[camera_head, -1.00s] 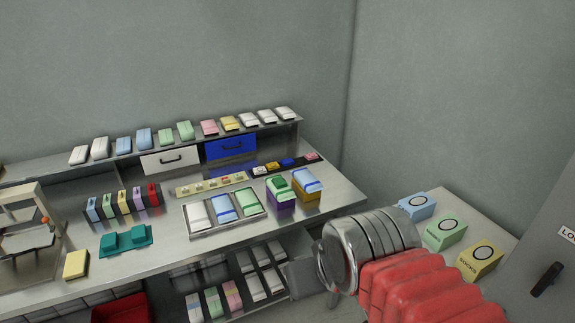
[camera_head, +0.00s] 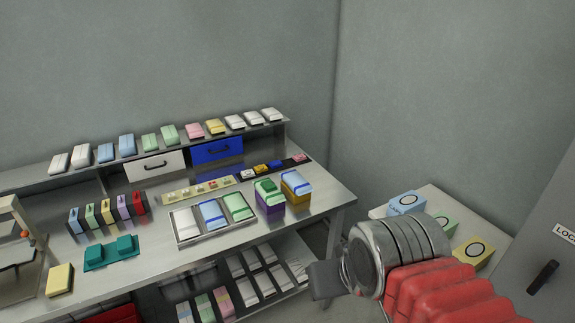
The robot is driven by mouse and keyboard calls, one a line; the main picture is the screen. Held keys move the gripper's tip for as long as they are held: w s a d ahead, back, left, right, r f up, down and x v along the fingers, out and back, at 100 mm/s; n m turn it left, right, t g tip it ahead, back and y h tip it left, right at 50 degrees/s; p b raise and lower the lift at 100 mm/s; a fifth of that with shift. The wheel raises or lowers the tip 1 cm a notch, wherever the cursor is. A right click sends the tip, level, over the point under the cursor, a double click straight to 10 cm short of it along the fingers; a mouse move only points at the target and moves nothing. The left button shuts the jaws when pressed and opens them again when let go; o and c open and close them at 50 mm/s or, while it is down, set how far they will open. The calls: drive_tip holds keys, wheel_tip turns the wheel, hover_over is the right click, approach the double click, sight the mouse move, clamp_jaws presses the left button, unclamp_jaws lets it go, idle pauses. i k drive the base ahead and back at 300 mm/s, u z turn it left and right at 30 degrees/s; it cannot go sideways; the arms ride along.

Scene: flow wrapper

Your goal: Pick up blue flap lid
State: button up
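No part is clearly marked as the blue flap lid. A light blue box (camera_head: 407,203) with a dark ring on it stands on the right side bench, partly behind my arm. A blue-and-white piece (camera_head: 296,183) lies on top of an orange box (camera_head: 297,196) at the right end of the main table. My gripper (camera_head: 325,280) is a grey shape at the end of my arm, low in the view and in front of the table's right end. It is apart from both blue things. Its fingers are not clear enough to show whether it is open.
A purple box (camera_head: 271,207) with a green top stands beside the orange box. A metal tray (camera_head: 215,236) with white, blue and green packs lies to its left. Green (camera_head: 446,223) and yellow (camera_head: 475,252) boxes stand on the side bench. A blue drawer (camera_head: 217,151) sits under the shelf.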

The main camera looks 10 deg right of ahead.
sight(276, 164)
drive_tip(key=z, duration=0.05)
drive_tip(key=i, duration=1)
